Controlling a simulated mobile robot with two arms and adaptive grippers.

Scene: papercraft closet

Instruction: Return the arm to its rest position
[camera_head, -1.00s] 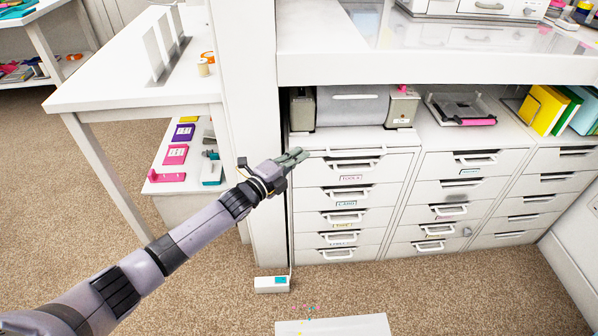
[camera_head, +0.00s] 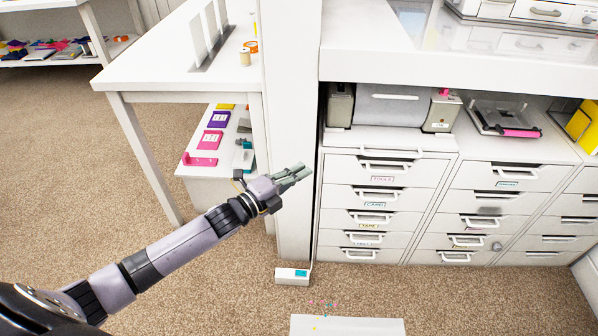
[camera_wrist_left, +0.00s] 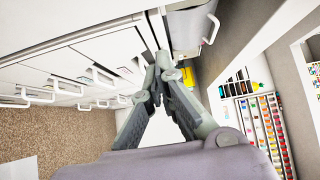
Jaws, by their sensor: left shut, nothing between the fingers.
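My left arm reaches in from the lower left in the head view. Its left gripper (camera_head: 304,171) is shut and empty, in front of the white post left of the drawer cabinet. In the left wrist view the two grey-green fingers of the gripper (camera_wrist_left: 155,62) meet at the tips with nothing between them. The white drawer cabinet (camera_head: 375,225) stands to the right of the gripper, its labelled drawers closed. My right gripper is not in either view.
A white table (camera_head: 175,75) stands at the left, with a low shelf (camera_head: 205,175) of colourful items below it. A worktop (camera_head: 400,65) overhangs the cabinets. A small white box (camera_head: 292,276) lies on the carpet. Open carpet (camera_head: 60,170) is at the left.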

